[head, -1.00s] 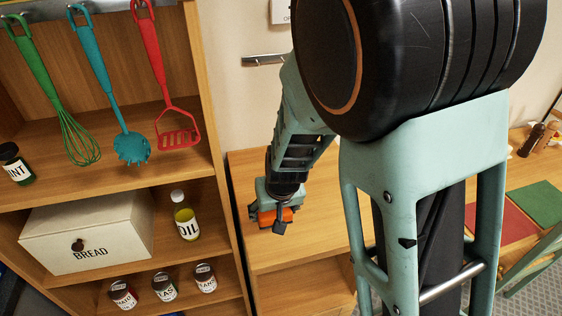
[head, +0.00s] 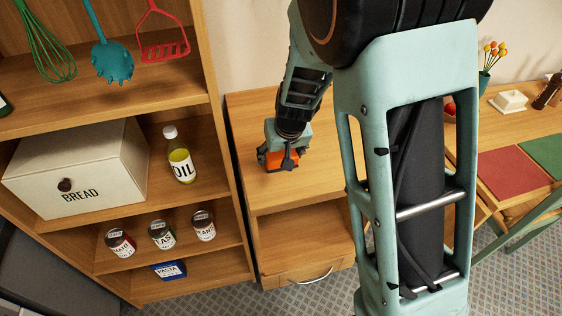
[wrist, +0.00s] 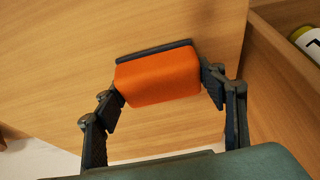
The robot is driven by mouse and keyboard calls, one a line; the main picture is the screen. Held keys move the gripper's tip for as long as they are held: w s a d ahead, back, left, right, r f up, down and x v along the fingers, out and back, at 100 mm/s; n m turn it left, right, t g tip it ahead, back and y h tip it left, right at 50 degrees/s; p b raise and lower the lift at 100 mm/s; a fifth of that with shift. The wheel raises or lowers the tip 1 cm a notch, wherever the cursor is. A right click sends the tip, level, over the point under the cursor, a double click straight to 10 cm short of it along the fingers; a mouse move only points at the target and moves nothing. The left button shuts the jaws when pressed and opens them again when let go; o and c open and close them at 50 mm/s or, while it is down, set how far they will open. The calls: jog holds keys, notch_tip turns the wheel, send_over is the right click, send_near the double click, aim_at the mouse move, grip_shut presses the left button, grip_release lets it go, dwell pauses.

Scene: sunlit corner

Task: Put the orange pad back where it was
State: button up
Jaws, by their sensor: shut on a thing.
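The orange pad (wrist: 158,76) is a small block with a dark strip along its far edge in the wrist view. My gripper (wrist: 165,90) is shut on it, with one finger at each short end. In the head view the orange pad (head: 287,160) shows only in part behind the fingers of my gripper (head: 281,158). It is over the top of the wooden cabinet (head: 320,185), near its left side. I cannot tell whether the pad touches the top.
A wooden shelf unit (head: 228,170) stands close on the left, with a bread box (head: 90,170), an oil bottle (head: 180,158) and several cans. A table with a red mat (head: 512,175) and a green mat (head: 548,152) is at the right. The cabinet top looks otherwise clear.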

jog(key=shift+f, duration=0.2)
jog(key=shift+f, duration=0.15)
jog(key=o, duration=1.1)
jog(key=shift+r, duration=0.3)
jog(key=p+v, duration=0.3)
jog(key=v, duration=0.9)
jog(key=shift+w, duration=0.1)
